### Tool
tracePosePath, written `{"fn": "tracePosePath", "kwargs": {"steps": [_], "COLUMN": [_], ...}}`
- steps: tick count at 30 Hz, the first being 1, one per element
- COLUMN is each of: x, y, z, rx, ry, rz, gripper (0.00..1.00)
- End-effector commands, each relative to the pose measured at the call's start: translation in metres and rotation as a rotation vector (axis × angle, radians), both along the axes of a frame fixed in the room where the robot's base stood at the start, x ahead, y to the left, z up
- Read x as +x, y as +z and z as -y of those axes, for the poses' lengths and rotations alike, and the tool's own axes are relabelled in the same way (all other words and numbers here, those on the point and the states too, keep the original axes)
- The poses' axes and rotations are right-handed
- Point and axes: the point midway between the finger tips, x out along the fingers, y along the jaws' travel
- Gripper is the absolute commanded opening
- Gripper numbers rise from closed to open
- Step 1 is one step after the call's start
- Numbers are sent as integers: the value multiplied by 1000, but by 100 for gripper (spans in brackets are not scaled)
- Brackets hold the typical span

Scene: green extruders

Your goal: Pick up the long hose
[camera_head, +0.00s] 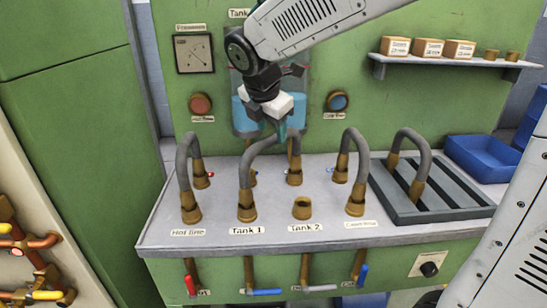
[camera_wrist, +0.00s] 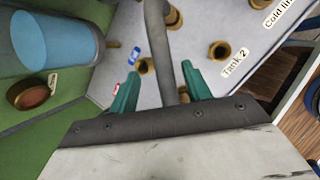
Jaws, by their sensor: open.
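The long grey hose (camera_head: 244,168) with brass ends arches diagonally from the Tank 1 socket at the front to a brass socket further back on the right. My gripper (camera_head: 282,133) points down at the top of this arch, its green fingers apart. In the wrist view the hose (camera_wrist: 157,30) runs between the two open fingertips (camera_wrist: 160,68), and neither finger visibly presses on it. Part of the hose is hidden by the gripper in the head view. The front Tank 2 socket (camera_head: 302,206) is empty.
Shorter hoses stand at Hot line (camera_head: 182,165) on the left and Cold line (camera_head: 359,165) on the right. Another hose (camera_head: 424,160) stands on the slatted grey tray (camera_head: 470,212). A blue bin (camera_head: 480,158) and a shelf (camera_head: 450,61) with boxes are at right.

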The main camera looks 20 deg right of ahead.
Motion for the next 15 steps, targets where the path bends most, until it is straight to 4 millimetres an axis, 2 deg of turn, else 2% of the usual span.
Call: {"fn": "tracePosePath", "kwargs": {"steps": [9,15], "x": [9,14], "y": [-43,-56], "z": [9,13], "rx": [1,0], "ry": [-5,-4], "rz": [-3,1], "gripper": [49,49]}}
